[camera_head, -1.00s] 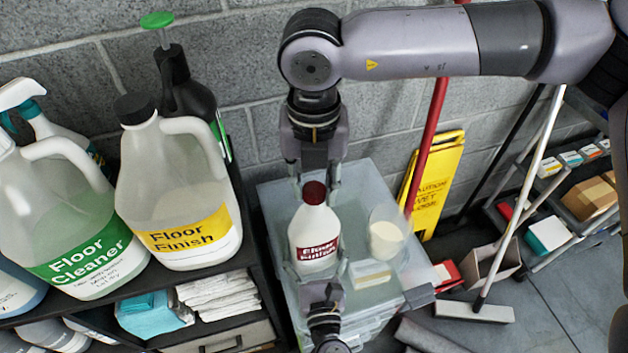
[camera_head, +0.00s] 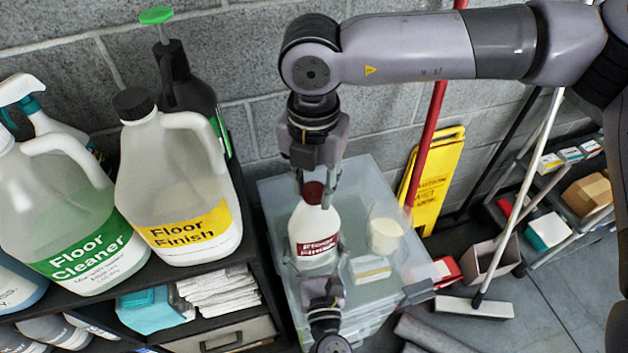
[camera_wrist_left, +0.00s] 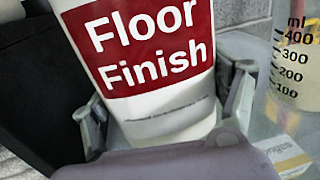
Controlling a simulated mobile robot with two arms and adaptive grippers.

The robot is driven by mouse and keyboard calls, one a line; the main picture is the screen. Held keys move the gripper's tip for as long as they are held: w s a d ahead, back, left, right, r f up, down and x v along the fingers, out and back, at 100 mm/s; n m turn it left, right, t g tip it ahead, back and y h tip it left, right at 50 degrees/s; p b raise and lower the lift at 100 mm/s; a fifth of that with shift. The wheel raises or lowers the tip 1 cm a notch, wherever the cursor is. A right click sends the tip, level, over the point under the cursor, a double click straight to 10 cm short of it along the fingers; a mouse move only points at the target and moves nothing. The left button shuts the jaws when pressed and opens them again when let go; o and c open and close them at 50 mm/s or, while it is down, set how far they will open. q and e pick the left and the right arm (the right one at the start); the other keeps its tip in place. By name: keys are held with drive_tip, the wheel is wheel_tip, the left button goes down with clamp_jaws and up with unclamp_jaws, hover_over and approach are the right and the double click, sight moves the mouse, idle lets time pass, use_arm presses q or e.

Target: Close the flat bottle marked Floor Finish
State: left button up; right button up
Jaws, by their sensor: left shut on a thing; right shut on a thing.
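The white flat bottle (camera_head: 315,245) with a red Floor Finish label stands upright over the translucent lidded bin in the head view. Its dark red cap (camera_head: 313,193) sits at the neck; how tight it is I cannot tell. My right gripper (camera_head: 314,197) comes from above and is shut on the cap. My left gripper (camera_head: 318,270) comes from below in the picture and is shut on the bottle's lower body. In the left wrist view the bottle (camera_wrist_left: 150,60) stands between the left fingers (camera_wrist_left: 165,125), its label facing the camera; its top is out of frame.
A measuring beaker (camera_head: 385,235) with pale liquid and a small box (camera_head: 370,269) stand right of the bottle on the bin (camera_head: 420,268). A large Floor Finish jug (camera_head: 180,200) and Floor Cleaner jug (camera_head: 70,215) stand on the left shelf. A yellow sign (camera_head: 437,185) leans behind.

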drive_tip(key=m, duration=1.2)
drive_tip(key=o, duration=0.7)
drive_tip(key=shift+r, duration=2.25)
